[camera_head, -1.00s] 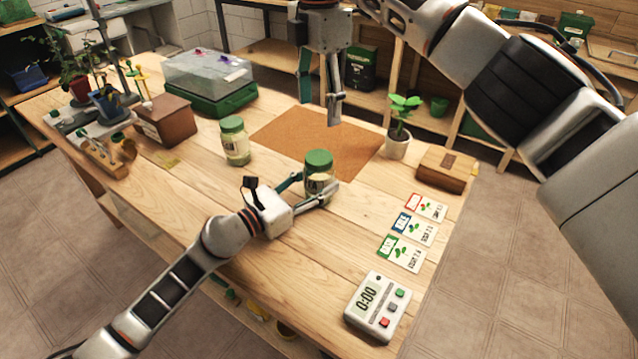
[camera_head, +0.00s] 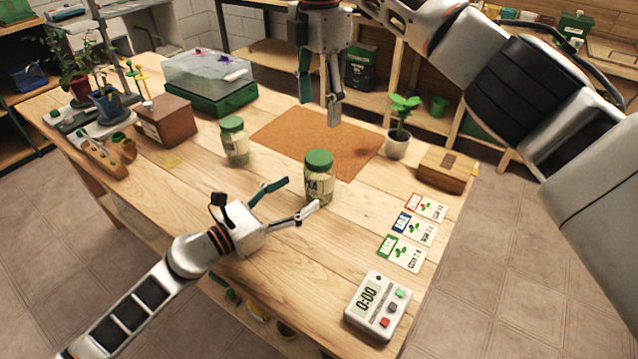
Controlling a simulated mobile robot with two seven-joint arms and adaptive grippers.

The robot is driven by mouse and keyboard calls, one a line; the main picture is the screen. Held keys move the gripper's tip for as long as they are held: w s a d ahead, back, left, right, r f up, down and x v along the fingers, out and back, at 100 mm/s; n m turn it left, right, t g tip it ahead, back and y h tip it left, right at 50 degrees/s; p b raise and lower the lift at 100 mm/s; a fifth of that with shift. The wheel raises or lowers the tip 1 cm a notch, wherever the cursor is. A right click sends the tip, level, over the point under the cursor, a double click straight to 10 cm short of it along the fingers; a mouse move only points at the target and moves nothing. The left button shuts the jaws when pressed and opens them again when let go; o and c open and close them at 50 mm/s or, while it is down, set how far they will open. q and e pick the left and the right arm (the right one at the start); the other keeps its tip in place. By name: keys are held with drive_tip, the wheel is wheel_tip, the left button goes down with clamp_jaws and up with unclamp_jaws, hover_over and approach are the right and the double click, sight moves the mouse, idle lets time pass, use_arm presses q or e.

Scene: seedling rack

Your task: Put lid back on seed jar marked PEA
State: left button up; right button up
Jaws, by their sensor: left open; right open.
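A seed jar (camera_head: 319,188) with a green lid (camera_head: 319,159) on top stands upright near the mat's front edge. Its label is partly readable and ends in what looks like "EA". A second jar (camera_head: 235,147), also with a green lid (camera_head: 232,124), stands farther left. My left gripper (camera_head: 302,197) is open and empty, just in front and to the left of the nearer jar, apart from it. My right gripper (camera_head: 319,103) is open and empty, pointing down above the far part of the cork mat.
A cork mat (camera_head: 285,135) lies mid-table. A potted seedling (camera_head: 397,145) and wooden box (camera_head: 446,168) stand right. Seed cards (camera_head: 412,230) and a timer (camera_head: 378,306) lie at front right. A clear-lidded propagator (camera_head: 208,98) and brown box (camera_head: 166,122) stand left.

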use_arm(q)
drive_tip(key=shift+v, duration=2.6)
